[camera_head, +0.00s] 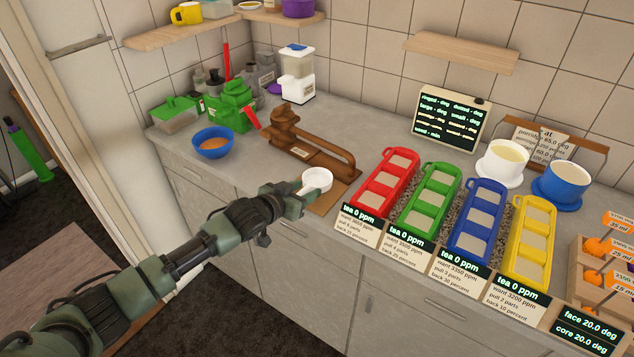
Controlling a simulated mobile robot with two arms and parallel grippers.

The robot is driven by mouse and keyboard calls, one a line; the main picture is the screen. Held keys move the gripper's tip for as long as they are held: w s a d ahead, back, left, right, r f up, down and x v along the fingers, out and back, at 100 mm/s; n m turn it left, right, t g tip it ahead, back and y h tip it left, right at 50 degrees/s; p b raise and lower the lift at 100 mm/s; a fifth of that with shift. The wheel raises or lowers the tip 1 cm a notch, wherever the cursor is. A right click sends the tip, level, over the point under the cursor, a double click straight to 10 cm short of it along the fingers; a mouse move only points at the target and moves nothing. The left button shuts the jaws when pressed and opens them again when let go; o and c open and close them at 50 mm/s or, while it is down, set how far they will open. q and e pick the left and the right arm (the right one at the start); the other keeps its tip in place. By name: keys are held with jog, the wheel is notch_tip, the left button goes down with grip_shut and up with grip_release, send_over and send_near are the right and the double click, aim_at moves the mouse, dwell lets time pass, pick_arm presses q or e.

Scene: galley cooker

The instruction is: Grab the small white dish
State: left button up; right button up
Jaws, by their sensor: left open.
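The small white dish (317,179) is round and shallow. It sits at the front of the counter on a brown board (330,201), just in front of the brown wooden press-like device (308,143). My left gripper (312,194) reaches in from the left with its tip at the front left side of the dish. It is open, and its fingers partly cover the dish's near edge. I cannot tell whether they touch it. My right gripper is not in view.
To the right stand red (384,184), green (430,198), blue (478,220) and yellow (531,244) trays with label cards in front. A blue bowl (212,143) and a green machine (232,106) are at the left. Clear counter lies between the blue bowl and the dish.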

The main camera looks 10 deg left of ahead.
pick_arm(q)
grip_shut()
